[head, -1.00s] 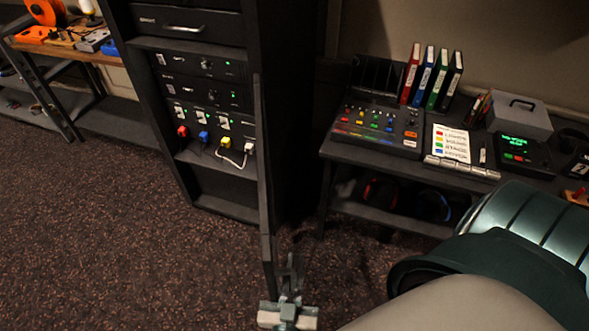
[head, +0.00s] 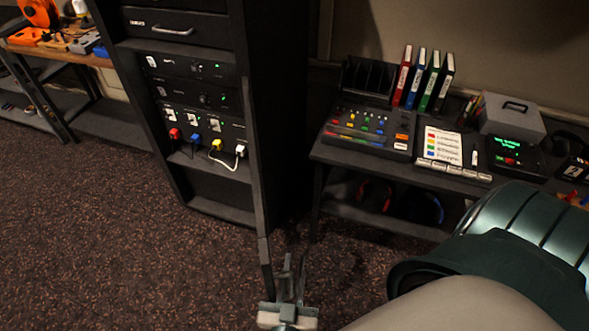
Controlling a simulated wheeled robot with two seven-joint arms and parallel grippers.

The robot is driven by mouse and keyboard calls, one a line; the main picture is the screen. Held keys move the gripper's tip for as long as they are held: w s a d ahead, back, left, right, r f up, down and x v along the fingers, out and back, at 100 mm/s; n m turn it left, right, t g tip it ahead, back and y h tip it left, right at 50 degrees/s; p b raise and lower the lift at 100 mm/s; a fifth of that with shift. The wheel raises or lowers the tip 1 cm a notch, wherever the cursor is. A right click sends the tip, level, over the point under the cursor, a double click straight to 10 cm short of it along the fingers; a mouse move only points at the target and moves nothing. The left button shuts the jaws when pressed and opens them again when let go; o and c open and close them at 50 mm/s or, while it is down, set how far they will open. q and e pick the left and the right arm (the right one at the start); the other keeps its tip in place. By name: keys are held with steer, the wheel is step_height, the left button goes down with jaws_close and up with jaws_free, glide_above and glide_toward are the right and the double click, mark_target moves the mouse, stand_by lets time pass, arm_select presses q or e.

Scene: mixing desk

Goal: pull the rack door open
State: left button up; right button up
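The dark rack (head: 215,216) stands left of centre, its front open to view. Its rack door (head: 256,190) shows almost edge-on as a narrow dark strip, standing out from the rack's right side towards me. My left gripper (head: 293,262) is at the bottom centre, just right of the door's near lower end. Its two fingers point up the picture with a gap between them, and I see nothing held there. Whether it touches the door I cannot tell. My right gripper is not in view.
Inside the rack are several devices with coloured plugs (head: 195,138) and a white cable. A desk (head: 335,156) with a mixing console (head: 368,128) and upright folders stands to the right. A wooden bench (head: 85,58) is at far left. Carpet (head: 120,240) before the rack is clear.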

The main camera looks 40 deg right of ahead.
arm_select(q)
steer(key=p+v, duration=0.4)
steer(key=v, duration=1.3)
steer(key=shift+a, duration=0.3)
steer(key=shift+s, duration=0.1)
